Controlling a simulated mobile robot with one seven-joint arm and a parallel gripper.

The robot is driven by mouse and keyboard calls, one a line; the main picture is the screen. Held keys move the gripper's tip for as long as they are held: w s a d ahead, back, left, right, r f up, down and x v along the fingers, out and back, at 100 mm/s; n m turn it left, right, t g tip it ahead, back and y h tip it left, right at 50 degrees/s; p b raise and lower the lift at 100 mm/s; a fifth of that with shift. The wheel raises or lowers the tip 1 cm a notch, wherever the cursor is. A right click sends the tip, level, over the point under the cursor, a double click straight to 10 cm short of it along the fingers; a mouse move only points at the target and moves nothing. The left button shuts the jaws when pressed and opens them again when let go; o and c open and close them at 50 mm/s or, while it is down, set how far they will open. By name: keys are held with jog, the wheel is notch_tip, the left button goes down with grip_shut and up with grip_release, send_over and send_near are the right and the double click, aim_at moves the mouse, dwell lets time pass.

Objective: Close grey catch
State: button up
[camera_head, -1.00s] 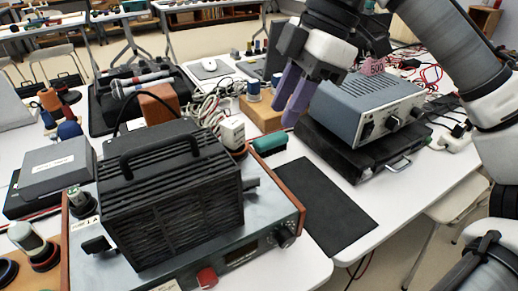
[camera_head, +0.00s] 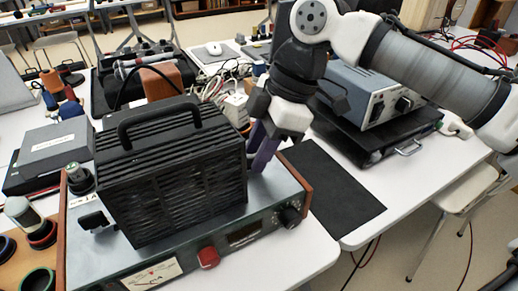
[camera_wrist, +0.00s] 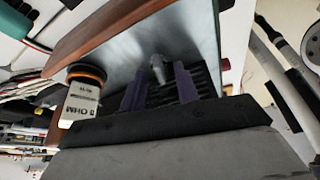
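A black ribbed box with a handle (camera_head: 170,185) sits on an instrument with a grey top and wooden sides (camera_head: 262,212). A small light grey post, probably the grey catch (camera_wrist: 157,68), stands out in the wrist view. In the head view that spot is hidden behind the box and my gripper. My gripper (camera_head: 262,152) points down at the box's right rear side. In the wrist view its two purple fingers (camera_wrist: 158,84) are apart, with the grey post between their tips. Gaps show beside the post, and I see no firm contact.
A black clip (camera_head: 95,221) is at the box's left front. A block marked 8 OHM (camera_wrist: 83,103) is near the instrument's wooden edge. A grey instrument (camera_head: 368,92) stands on a black case at right. A bare black mat (camera_head: 330,195) lies between them.

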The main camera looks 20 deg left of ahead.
grip_shut()
dwell(0.3)
jog(key=n+p, duration=0.1)
jog(key=p, duration=0.1)
jog(key=shift+r+p, duration=0.25)
jog(key=shift+p, duration=0.05)
jog(key=shift+n+g+h+p, duration=0.3)
jog(key=shift+n+g+p, duration=0.1)
jog(key=shift+n+p, duration=0.55)
jog(key=shift+w+f+p, duration=0.1)
jog(key=shift+f+p, duration=0.1)
jog(key=shift+p, duration=0.1)
